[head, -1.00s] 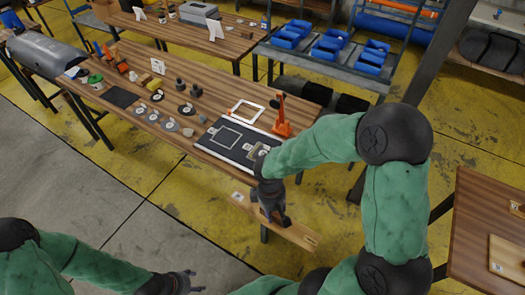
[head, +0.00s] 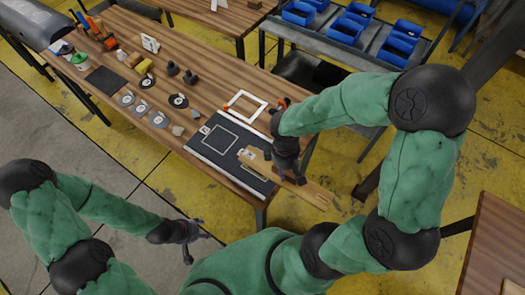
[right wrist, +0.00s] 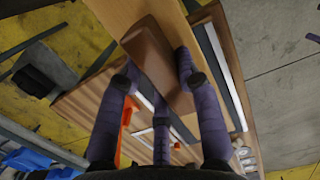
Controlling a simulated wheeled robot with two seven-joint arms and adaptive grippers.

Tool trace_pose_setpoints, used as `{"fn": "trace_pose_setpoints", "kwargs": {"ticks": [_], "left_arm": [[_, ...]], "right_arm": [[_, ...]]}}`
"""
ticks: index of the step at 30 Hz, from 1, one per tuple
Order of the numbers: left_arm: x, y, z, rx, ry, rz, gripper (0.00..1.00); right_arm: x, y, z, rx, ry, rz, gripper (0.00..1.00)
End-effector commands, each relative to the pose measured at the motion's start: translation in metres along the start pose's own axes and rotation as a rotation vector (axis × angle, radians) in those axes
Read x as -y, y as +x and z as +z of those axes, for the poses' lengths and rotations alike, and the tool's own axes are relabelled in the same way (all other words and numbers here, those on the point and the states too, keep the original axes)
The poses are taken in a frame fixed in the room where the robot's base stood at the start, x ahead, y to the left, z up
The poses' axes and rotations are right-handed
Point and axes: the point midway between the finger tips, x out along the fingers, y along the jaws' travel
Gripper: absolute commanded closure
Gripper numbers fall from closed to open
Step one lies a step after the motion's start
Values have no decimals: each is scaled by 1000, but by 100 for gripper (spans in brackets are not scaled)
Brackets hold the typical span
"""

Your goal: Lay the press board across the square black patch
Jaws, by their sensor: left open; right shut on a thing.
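The press board (head: 315,190) is a long tan plank. My right gripper (head: 289,172) is shut on its brown block handle (right wrist: 155,60). The board slants over the right part of a black panel (head: 200,150) with a white square outline; its right end sticks out past the table edge. I cannot tell whether it touches the panel. A plain square black patch (head: 103,80) lies farther left on the table; I cannot tell whether another patch lies inside the outline. My left gripper (head: 187,243) is open and empty, in front of the table.
A white square frame (head: 245,107) lies behind the panel, with an orange tool (head: 282,103) near it. Several round discs (head: 160,119) and small dark pieces (head: 190,77) lie left of the panel. Blue bins (head: 345,30) stand on a shelf behind.

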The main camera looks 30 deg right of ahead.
Motion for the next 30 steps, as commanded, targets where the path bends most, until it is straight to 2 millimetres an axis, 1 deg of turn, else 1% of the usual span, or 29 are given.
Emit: {"fn": "trace_pose_setpoints", "kwargs": {"ticks": [2, 5, 16, 21, 24, 30], "left_arm": [[1, 1, 0, 1, -1, 0, 44], [1, 3, 0, 1, -1, 0, 44], [4, 10, 0, 0, 0, 0, 44], [6, 16, 0, 0, 0, 0, 44], [6, 18, 0, 0, 0, 0, 44], [7, 19, -1, 0, 0, 0, 44]], "right_arm": [[-2, 3, -7, 0, -1, 0, 100], [-6, 9, -23, 1, -3, 0, 100], [-26, 31, -93, 1, -1, 0, 100], [-32, 58, -117, 2, -2, -1, 100], [-35, 69, -128, 2, -1, -1, 100], [-38, 77, -138, 0, 1, 0, 100]]}}
